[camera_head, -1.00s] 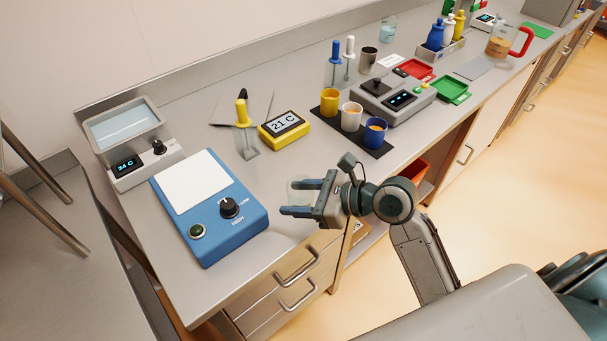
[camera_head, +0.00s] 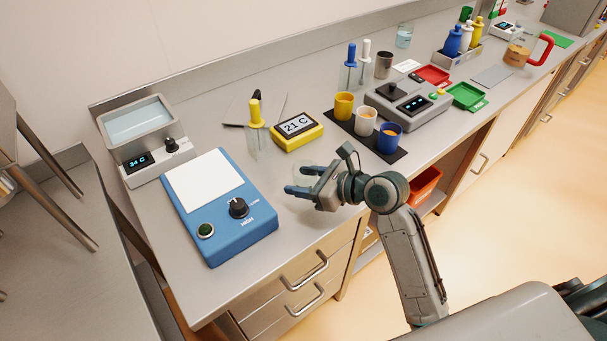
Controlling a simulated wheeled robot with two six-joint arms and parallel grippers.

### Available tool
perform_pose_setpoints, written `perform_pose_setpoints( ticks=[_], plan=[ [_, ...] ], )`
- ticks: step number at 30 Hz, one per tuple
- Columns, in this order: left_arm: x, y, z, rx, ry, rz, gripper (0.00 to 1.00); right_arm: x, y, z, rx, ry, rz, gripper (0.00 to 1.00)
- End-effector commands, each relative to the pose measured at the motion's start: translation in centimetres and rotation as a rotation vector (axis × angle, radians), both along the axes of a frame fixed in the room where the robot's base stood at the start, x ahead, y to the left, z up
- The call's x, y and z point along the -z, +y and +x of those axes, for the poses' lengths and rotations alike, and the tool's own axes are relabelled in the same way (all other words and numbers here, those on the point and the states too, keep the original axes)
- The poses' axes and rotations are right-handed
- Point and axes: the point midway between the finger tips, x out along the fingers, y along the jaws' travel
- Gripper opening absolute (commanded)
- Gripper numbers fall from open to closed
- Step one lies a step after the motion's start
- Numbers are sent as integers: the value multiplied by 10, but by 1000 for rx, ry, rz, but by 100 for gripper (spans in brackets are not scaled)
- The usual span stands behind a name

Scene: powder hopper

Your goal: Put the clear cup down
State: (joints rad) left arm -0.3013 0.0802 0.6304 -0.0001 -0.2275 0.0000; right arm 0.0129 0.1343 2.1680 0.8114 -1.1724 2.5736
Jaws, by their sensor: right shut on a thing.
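My right gripper (camera_head: 298,181) is over the front part of the bench, between the blue hotplate and the yellow temperature display. It points left and is shut on the clear cup (camera_head: 305,170). The cup is very faint and see-through, and my fingers hide part of it. I cannot tell whether its base touches the bench top (camera_head: 300,222). My left gripper is not in view.
The blue hotplate (camera_head: 228,242) stands to the left and the yellow display (camera_head: 297,139) behind. A dropper in a clear stand (camera_head: 256,120) is behind left. Coloured cups stand on a black mat (camera_head: 398,157) to the right. Bare bench lies around the gripper.

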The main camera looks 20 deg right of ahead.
Motion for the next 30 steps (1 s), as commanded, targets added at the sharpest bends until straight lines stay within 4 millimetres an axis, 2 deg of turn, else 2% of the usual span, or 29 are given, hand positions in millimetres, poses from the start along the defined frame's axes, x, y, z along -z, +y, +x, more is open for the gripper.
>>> perform_pose_setpoints(
  ticks=[3,8,11,19,29,30],
  plan=[
    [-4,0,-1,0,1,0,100,1,-8,26,1,0,0,25],
    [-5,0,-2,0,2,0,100,4,-13,43,0,0,0,25],
    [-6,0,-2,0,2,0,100,7,-13,45,-1,1,1,25],
    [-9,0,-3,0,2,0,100,39,-13,44,0,2,1,25],
    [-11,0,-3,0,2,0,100,42,-13,44,1,1,1,25],
    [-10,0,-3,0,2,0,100,42,-13,44,0,1,1,58]
  ],
)
